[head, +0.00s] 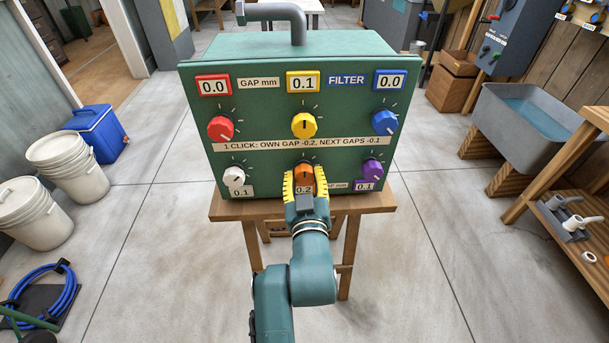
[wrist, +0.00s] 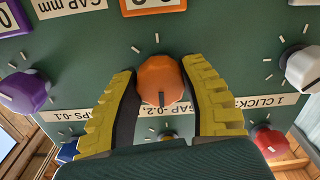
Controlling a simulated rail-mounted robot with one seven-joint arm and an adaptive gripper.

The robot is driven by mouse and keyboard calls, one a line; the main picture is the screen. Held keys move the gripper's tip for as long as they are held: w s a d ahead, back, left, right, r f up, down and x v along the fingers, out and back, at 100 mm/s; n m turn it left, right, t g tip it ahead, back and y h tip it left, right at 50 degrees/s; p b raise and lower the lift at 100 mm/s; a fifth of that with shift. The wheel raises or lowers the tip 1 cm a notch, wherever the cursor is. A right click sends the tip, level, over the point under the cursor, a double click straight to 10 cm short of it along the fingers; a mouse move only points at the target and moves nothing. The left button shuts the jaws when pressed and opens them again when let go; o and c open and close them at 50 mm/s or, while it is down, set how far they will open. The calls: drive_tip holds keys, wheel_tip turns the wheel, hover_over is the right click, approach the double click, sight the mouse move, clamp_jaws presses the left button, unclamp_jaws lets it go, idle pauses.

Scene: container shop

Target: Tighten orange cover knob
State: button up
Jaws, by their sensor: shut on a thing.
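The green filter box (head: 240,165) stands upright on a small wooden table. Its orange knob (head: 303,171) is at the bottom middle of the front, with a 0.2 readout partly behind my gripper. My gripper (head: 305,180) reaches it from the front, and its yellow ridged fingers are shut on the knob, one on each side. In the wrist view, which is upside down, the orange knob (wrist: 161,80) sits between the fingers, its dark pointer mark toward the palm.
The red (head: 221,128), yellow (head: 303,125) and blue (head: 384,122) knobs form the upper row, reading 0.0, 0.1 and 0.0. The white (head: 234,174) and purple (head: 371,170) knobs flank the orange one, both reading 0.1. A label strip (head: 255,145) crosses between rows.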

drive_tip(key=m+p, duration=0.2)
drive_tip(key=m, duration=0.2)
drive_tip(key=shift+a+f+m+p, duration=0.15)
drive_tip(key=shift+m+p, duration=0.25)
drive_tip(key=shift+m, duration=1.8)
drive_tip(key=o, duration=1.2)
